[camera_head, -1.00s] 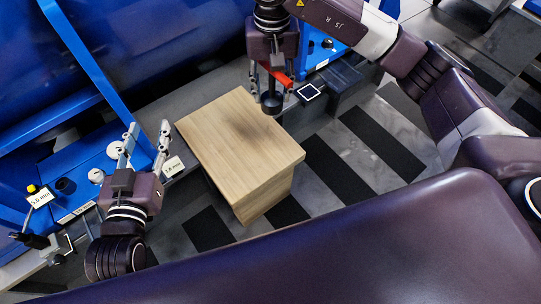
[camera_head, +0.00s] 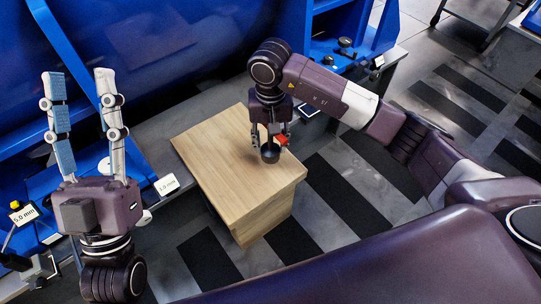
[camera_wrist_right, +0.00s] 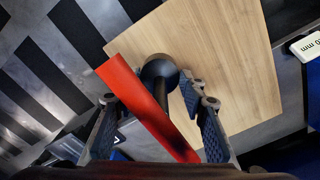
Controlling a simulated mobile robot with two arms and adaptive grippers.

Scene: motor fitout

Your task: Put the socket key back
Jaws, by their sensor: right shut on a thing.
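The socket key, with a red bar and a black round end (camera_head: 270,154), is held in my right gripper (camera_head: 269,142). The right wrist view shows its red bar (camera_wrist_right: 140,98) slanting between the two fingers, with the black round end beside it. The key is over the far right part of a wooden block's top (camera_head: 215,160); I cannot tell whether it touches the wood. My left gripper (camera_head: 79,85) is open and empty at the left, its fingers pointing up and wide apart.
A blue bench with a grey edge runs behind the block. A white card reading 5.0 mm (camera_head: 24,214) stands at far left, another card (camera_head: 167,184) left of the block. Striped floor is clear at right.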

